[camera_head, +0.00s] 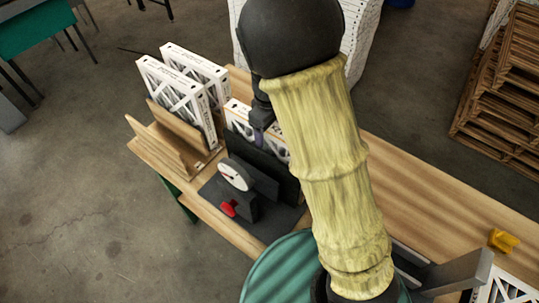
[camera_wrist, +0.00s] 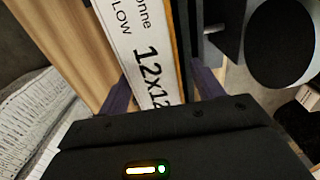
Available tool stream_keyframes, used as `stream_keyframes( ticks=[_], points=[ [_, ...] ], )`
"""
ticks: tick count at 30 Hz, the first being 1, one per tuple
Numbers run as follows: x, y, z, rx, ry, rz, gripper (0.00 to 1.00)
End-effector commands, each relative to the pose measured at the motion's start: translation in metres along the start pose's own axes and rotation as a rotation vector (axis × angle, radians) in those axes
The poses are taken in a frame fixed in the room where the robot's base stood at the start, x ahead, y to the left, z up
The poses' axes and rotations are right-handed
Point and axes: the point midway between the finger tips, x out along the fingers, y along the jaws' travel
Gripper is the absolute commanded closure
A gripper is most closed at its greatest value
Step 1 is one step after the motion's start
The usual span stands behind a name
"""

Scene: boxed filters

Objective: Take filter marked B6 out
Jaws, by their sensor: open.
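A white cardboard-framed filter (camera_head: 236,108) stands upright in a dark grey fixture (camera_head: 265,162) on the wooden table, partly hidden by my arm. In the wrist view its top edge (camera_wrist: 146,45) shows printed text, including "12x12". My gripper (camera_wrist: 162,85) is open, with one finger on each side of this edge; I cannot tell whether they touch it. In the head view my gripper (camera_head: 260,135) is mostly hidden behind my arm. Two more white filters, a front one (camera_head: 175,92) and a rear one (camera_head: 195,68), stand in a wooden rack (camera_head: 165,140). No B6 mark is readable.
The fixture carries a round dial (camera_head: 235,175) and a red knob (camera_head: 228,208), close in front of the filter. A yellow object (camera_head: 503,240) lies at the table's right. The table (camera_head: 420,180) has bare room right of my arm. Wooden pallets (camera_head: 505,80) are stacked beyond.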

Motion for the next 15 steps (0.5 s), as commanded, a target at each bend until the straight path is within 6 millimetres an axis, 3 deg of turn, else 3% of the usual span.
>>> stream_keyframes(
  ticks=[1,10,12,15],
  points=[
    [-0.0001,0.0005,0.0004,0.002,0.0,0.0,0.36],
    [-0.0001,0.0011,0.0008,0.003,0.0,0.0,0.94],
    [-0.0003,0.0011,0.0006,0.003,0.0,0.0,1.0],
    [-0.0003,0.0007,0.0004,0.002,0.0,0.0,1.0]
  ],
)
